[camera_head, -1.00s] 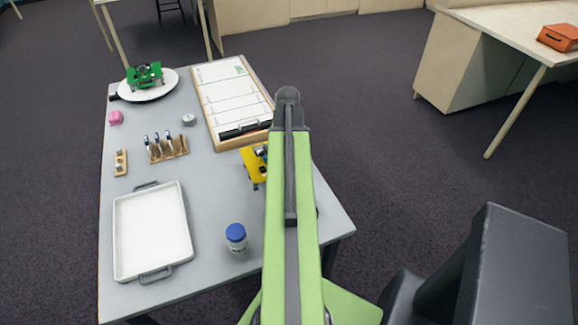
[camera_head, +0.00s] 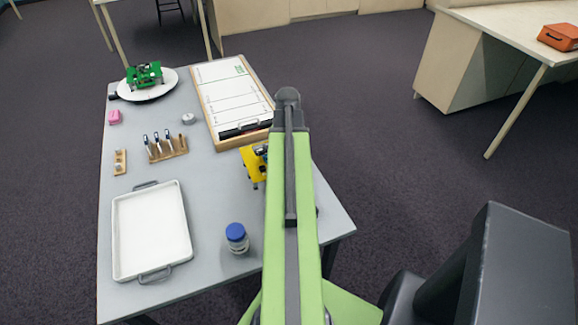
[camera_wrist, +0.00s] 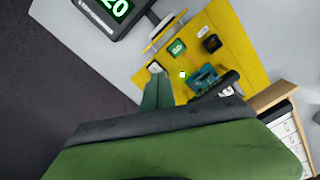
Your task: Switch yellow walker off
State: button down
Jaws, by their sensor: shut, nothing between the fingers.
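The yellow walker (camera_head: 252,167) stands on the grey table, partly hidden behind my arm in the head view. In the wrist view its yellow body (camera_wrist: 236,62) carries a teal circuit board, a small green board, a black block and a small bright white spot. My gripper (camera_wrist: 158,88) is shut and empty, its fingertips at the walker's near-left edge beside a small pale part. I cannot tell whether they touch it. My gripper is hidden in the head view. A switch is not clearly identifiable.
A dark display with green digits (camera_wrist: 118,8) is close to the walker in the wrist view.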

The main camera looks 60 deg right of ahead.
jog(key=shift+f+b, duration=0.45)
jog(key=shift+f, duration=0.05)
notch_tip(320, 180, up, 7)
jog(key=p, duration=0.7)
dwell(0.5)
jog(key=w+a+n, duration=0.7)
jog(key=w+a, duration=1.4)
jog(key=a, duration=0.4)
jog(key=a+n, duration=0.6)
jog(key=a, duration=1.8)
jog(key=shift+w+a, duration=0.35)
jog(key=shift+w, duration=0.1)
